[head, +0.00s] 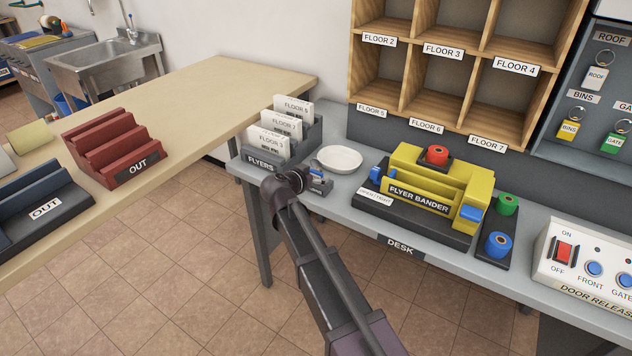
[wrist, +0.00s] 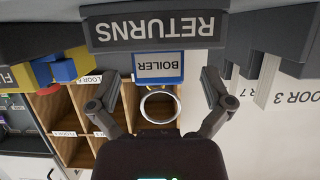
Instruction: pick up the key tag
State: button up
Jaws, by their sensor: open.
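In the wrist view, which is upside down, a blue key tag (wrist: 158,67) with a white BOILER label hangs from a metal ring (wrist: 160,106). My gripper (wrist: 160,88) is open, one finger on each side of the tag and ring, with gaps on both sides. In the head view my gripper (head: 298,178) is at the desk's left end, by the flyer rack. It hides most of the RETURNS holder there, and I cannot make out the tag clearly.
The FLYERS rack (head: 268,168) stands close behind my gripper, with a white dish (head: 339,159) to the right. The yellow flyer bander (head: 425,185) is farther right. Other key tags, such as ROOF (head: 596,78), hang on a grey board. A counter (head: 215,92) is at left.

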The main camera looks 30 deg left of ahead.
jog(key=shift+w+f, duration=0.15)
jog(key=shift+w, duration=0.35)
jog(key=shift+d, duration=0.1)
jog(key=c, duration=1)
